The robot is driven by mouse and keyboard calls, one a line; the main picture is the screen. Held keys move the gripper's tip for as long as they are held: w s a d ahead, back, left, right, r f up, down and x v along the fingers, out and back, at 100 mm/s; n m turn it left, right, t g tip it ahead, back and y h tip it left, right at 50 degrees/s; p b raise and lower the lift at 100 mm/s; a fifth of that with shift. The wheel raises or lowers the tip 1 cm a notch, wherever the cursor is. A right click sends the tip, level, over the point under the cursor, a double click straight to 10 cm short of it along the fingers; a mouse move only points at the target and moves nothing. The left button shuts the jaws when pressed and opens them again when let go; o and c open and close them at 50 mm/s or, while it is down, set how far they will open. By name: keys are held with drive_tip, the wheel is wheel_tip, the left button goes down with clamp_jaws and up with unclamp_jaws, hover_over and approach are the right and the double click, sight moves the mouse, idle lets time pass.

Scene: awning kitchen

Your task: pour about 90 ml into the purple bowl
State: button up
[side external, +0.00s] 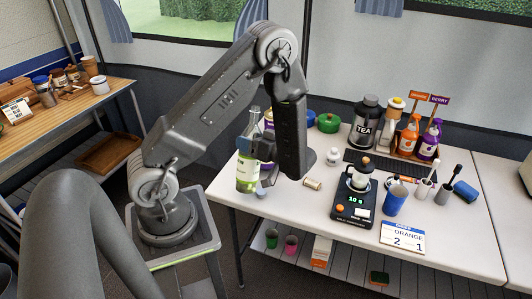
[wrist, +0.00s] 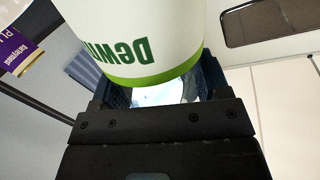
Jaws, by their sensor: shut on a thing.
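My gripper (side external: 266,150) is shut on a clear bottle (side external: 246,178) with a white and green label, near the left end of the white table. The bottle looks close to upright, with its neck up. I cannot tell whether its base touches the table.
A black scale (side external: 353,207) reading about 10 carries a small jar. A blue cup (side external: 396,200), an order card (side external: 402,236) and a small cork-like piece (side external: 312,184) lie around it.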

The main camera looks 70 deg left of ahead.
drive_tip(key=n+y, duration=0.1)
drive_tip(key=n, duration=0.2)
drive_tip(key=shift+r+n, duration=0.1)
drive_tip(key=shift+n, duration=0.3)
idle(0.7)
